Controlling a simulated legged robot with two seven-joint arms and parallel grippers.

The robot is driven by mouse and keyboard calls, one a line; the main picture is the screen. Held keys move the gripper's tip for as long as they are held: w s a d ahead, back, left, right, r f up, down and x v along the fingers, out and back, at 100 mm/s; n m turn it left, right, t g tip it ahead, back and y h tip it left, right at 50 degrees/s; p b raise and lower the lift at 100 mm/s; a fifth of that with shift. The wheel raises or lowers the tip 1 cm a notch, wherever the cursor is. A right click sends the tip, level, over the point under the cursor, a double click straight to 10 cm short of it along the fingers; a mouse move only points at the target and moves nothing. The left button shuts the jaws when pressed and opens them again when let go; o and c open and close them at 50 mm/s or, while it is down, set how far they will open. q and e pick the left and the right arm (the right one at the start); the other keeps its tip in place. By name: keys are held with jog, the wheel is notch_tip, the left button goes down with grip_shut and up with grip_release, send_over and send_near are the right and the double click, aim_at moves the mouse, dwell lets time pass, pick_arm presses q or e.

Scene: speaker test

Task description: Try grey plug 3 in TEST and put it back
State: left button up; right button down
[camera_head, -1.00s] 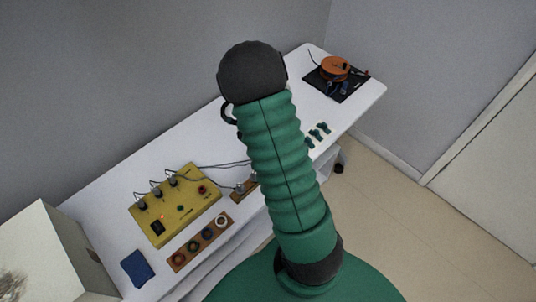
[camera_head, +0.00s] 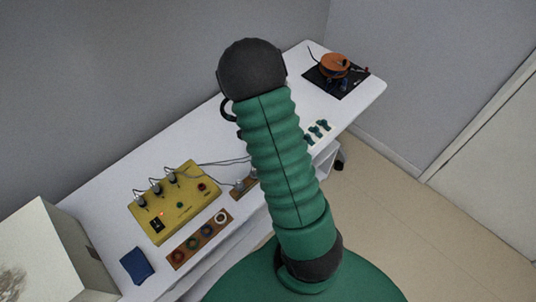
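A yellow box (camera_head: 182,216) lies on the white table at the left. Several grey plugs with dark cables stand along its back edge, among them one at the left end (camera_head: 141,202), a middle one (camera_head: 156,188) and one at the right (camera_head: 172,178). I cannot read their numbers or the TEST label. The box also has a red round part (camera_head: 203,187), a green dot, a small lit orange light and a black switch (camera_head: 157,225). A small wooden block (camera_head: 246,187) with a grey piece stands right of the box, partly hidden. Neither of my grippers shows.
A green ribbed column hides the table's middle. A wooden strip with coloured rings (camera_head: 178,260) and a blue cloth (camera_head: 137,266) lie in front. An orange reel (camera_head: 333,64) sits on a black mat (camera_head: 350,91) at the far end, near green pieces (camera_head: 317,131). A pale box (camera_head: 45,250) stands left.

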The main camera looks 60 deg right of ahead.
jog(key=shift+p, duration=0.35)
dwell(0.4)
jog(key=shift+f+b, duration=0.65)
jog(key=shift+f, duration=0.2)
dwell(0.3)
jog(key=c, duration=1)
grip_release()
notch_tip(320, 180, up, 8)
jog(key=p, duration=0.7)
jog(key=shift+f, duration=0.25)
